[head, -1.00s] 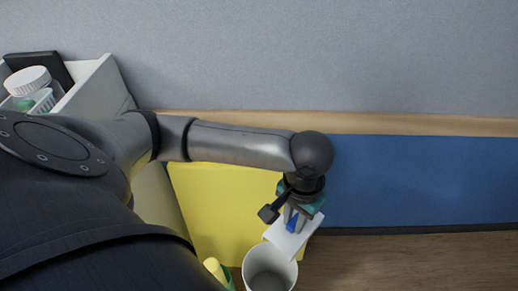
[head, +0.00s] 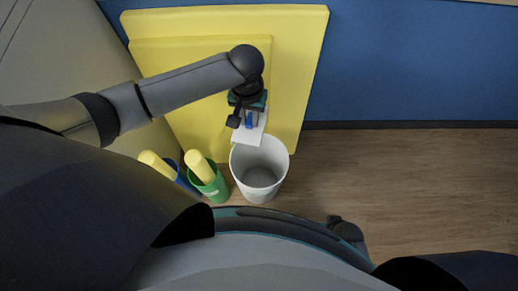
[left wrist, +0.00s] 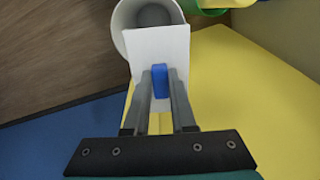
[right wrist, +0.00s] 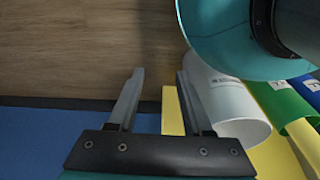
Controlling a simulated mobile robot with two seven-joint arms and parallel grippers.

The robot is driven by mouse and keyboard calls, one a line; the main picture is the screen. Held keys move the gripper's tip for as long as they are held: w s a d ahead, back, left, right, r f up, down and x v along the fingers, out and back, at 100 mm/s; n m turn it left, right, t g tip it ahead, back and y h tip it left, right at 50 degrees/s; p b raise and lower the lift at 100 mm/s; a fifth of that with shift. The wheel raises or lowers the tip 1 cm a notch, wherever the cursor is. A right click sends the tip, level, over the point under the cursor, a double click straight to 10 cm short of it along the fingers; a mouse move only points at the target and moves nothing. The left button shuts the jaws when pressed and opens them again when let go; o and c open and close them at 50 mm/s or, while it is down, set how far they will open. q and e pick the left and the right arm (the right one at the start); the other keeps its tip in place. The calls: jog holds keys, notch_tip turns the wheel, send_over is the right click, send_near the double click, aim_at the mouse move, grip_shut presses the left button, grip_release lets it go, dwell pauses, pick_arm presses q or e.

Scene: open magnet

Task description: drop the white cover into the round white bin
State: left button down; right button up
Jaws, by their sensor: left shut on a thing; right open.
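The white cover (head: 250,133) is a flat white plate with a blue grip block (left wrist: 159,82) on it. My left gripper (head: 249,119) is shut on the blue block and holds the cover at the back rim of the round white bin (head: 260,178). In the left wrist view, the cover (left wrist: 158,48) overlaps part of the bin's opening (left wrist: 150,14). I cannot tell if it touches the rim. My right gripper (right wrist: 158,85) is open and empty; in the right wrist view the bin (right wrist: 225,100) is to its right.
A green bin (head: 209,182) and a blue bin (head: 182,178), each with a yellow roll in it, stand left of the white bin. Yellow panels (head: 300,60) lean on the blue wall (head: 420,60) behind. The wooden floor (head: 420,180) to the right is clear.

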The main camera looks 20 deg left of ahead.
pick_arm(q)
notch_tip(320, 180, down, 21)
jog(key=s+d+b, duration=0.1)
jog(key=b, duration=1.2)
jog(key=shift+d, duration=0.4)
pick_arm(e)
jog(key=w+r+t, duration=0.1)
jog(key=w+r, duration=0.3)
jog(key=r, duration=0.3)
jog(key=w+a+r+t, duration=0.1)
jog(key=w+r+t, duration=0.1)
jog(key=w+r, duration=0.2)
jog(key=shift+w+a+r, duration=0.3)
jog(key=shift+w+r, duration=0.05)
jog(key=shift+r, duration=1.4)
pick_arm(q)
jog(key=shift+s+r, duration=0.1)
jog(key=c, duration=0.7)
grip_release()
jog(key=shift+o, duration=0.2)
jog(key=shift+r, duration=0.15)
pick_arm(e)
jog(key=shift+r, duration=0.1)
